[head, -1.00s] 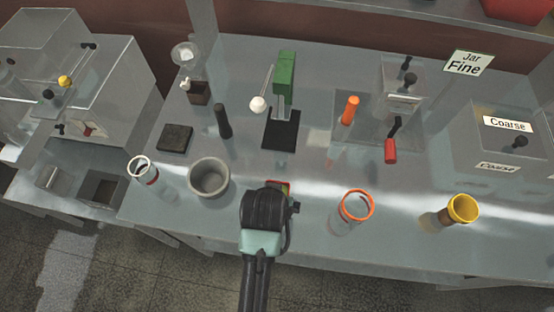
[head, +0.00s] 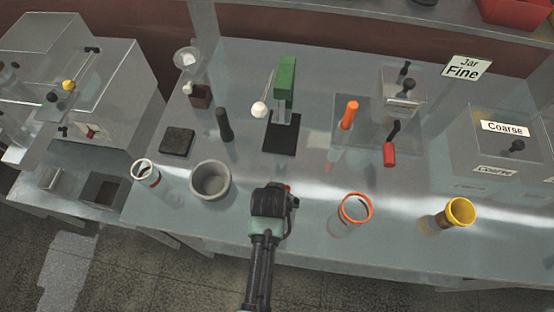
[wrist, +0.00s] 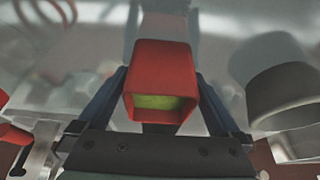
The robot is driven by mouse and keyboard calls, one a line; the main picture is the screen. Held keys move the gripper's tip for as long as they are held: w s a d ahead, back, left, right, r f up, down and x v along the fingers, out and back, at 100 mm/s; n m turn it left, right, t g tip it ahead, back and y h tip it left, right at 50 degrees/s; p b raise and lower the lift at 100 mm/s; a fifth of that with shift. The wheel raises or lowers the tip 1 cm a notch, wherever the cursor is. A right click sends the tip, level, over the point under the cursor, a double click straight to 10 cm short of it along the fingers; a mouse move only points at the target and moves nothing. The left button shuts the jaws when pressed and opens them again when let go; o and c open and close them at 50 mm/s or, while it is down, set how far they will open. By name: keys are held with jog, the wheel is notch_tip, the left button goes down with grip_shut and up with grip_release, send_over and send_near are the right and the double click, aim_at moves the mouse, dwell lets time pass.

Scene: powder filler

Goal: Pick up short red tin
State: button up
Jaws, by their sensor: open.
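The short red tin (wrist: 162,58) stands in the middle of the wrist view, its square open end facing the camera and yellow-green showing inside. My gripper (wrist: 163,82) is open, with one dark blue finger on each side of the tin. I cannot tell whether either finger touches it. In the head view my gripper (head: 272,197) is over the front middle of the bench and hides almost all of the tin. Only a small bit of red shows at its upper right edge.
A grey bowl (head: 211,181) stands close left of my gripper. An orange-rimmed jar (head: 356,208) and a yellow-rimmed container (head: 459,212) stand to the right. A green-topped stand (head: 286,80) is behind. The bench (head: 316,198) is clear between gripper and orange-rimmed jar.

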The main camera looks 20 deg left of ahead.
jog(key=shift+c, duration=0.3)
jog(key=c, duration=1.4)
jog(key=shift+o, duration=0.2)
jog(key=shift+r, duration=0.2)
